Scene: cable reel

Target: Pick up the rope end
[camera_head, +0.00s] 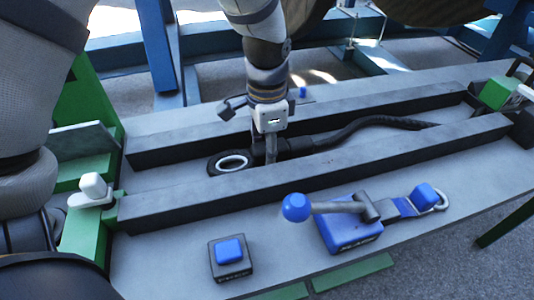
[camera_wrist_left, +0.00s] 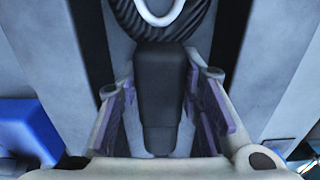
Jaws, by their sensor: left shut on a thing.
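The rope end is a black eye loop (camera_head: 230,162) with a white ring inside, joined to a black sleeve (camera_head: 298,146). It lies in the channel between two dark-sided rails, and the black rope (camera_head: 375,123) runs from it to the right. My left gripper (camera_head: 271,156) reaches down from above onto the sleeve, just right of the loop. In the left wrist view, the sleeve (camera_wrist_left: 162,85) sits between the two fingers of my left gripper (camera_wrist_left: 163,100), with the loop (camera_wrist_left: 155,22) beyond it. The fingers are shut on the sleeve. My right gripper is not in view.
The near rail (camera_head: 320,168) and far rail (camera_head: 330,115) flank the rope closely. In front stand a blue lever with a ball knob (camera_head: 296,207) and a blue button box (camera_head: 230,254). A green post with a white knob (camera_head: 92,186) is at left. A green block (camera_head: 497,93) is at right.

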